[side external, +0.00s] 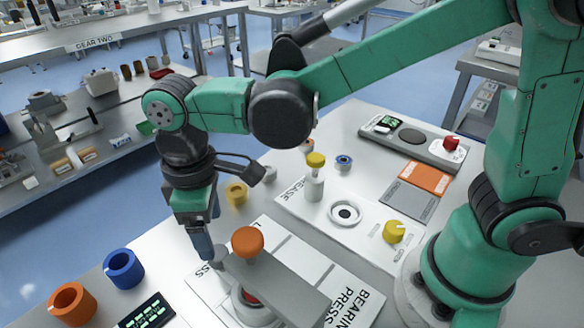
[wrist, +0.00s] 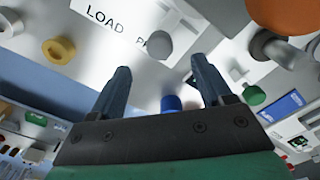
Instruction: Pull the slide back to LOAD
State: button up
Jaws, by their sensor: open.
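The bearing press (side external: 275,290) stands at the front of the white bench, with an orange ball knob (side external: 248,241) on its grey arm. A panel under it reads BEARING PRESS. In the wrist view a rounded grey knob (wrist: 158,43), which looks like the slide's handle, sits beside the PRESS lettering, with the LOAD label (wrist: 115,18) to its left. My gripper (wrist: 160,66) is open and empty, its two fingers apart with the knob just beyond and between the tips. In the side view my gripper (side external: 207,258) points down beside the press; the slide there is mostly hidden.
The orange knob (wrist: 287,14) also shows close at the wrist view's upper right. Orange (side external: 72,304) and blue (side external: 124,268) rings and a dark display (side external: 148,313) are at the front left. The grease station (side external: 345,212) and a yellow ring (side external: 237,193) lie behind.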

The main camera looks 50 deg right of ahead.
aim_at(217, 252)
jog(key=shift+f, duration=2.7)
grip_shut()
